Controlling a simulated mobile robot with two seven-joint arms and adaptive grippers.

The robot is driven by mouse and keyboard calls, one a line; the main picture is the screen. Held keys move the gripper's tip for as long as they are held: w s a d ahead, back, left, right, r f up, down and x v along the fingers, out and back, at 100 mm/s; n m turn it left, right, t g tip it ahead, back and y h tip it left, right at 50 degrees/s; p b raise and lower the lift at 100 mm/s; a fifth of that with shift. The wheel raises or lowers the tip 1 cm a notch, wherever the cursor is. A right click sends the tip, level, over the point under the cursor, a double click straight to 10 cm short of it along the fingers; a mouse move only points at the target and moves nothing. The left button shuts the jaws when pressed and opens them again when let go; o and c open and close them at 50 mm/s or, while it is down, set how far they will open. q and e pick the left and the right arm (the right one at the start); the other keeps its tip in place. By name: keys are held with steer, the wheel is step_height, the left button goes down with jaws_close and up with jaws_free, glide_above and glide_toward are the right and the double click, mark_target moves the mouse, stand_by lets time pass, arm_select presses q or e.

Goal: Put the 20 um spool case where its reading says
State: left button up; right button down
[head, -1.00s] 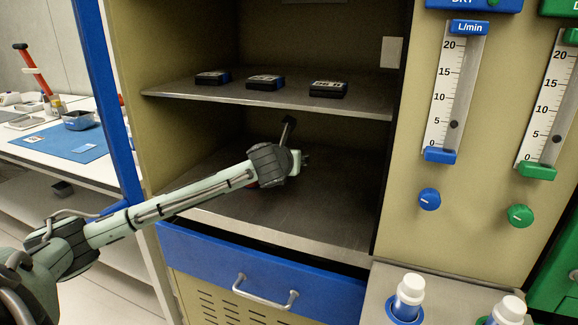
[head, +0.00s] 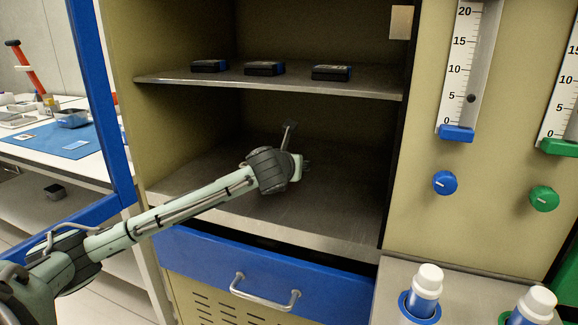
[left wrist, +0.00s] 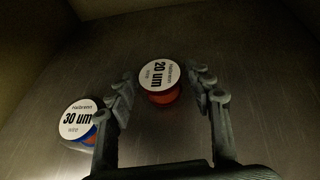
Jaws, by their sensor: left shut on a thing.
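The 20 um spool case (left wrist: 160,82), a round case with a white label and red side, is between the fingers of my left gripper (left wrist: 164,76) in the left wrist view. The gripper is shut on it. Whether the case touches the metal floor is hard to tell. The 30 um spool case (left wrist: 80,119), white label with blue and orange sides, lies to the left, just outside the left finger. In the head view my left gripper (head: 299,167) reaches into the cabinet's lower compartment; both cases are hidden there. My right gripper is not in view.
Several dark boxes stand on the upper metal shelf (head: 290,81). Below the lower compartment floor (head: 335,215) is a blue drawer (head: 205,262) with a handle. Flow gauges and knobs are on the right panel, with white-capped bottles below. A blue door frame (head: 98,90) stands at left.

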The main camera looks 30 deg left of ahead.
arm_select(q)
steer(key=o, duration=1.3)
steer(key=shift+f, duration=0.1)
steer(key=shift+c, duration=0.2)
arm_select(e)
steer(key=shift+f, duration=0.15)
arm_select(q)
steer(key=v, duration=1.1)
steer(key=shift+s+r+p, duration=0.1)
steer(key=shift+r+p, duration=0.2)
steer(key=shift+p, duration=0.05)
steer(key=shift+s+d+r, duration=0.1)
steer(key=shift+s+d, duration=0.1)
steer(key=shift+s, duration=0.1)
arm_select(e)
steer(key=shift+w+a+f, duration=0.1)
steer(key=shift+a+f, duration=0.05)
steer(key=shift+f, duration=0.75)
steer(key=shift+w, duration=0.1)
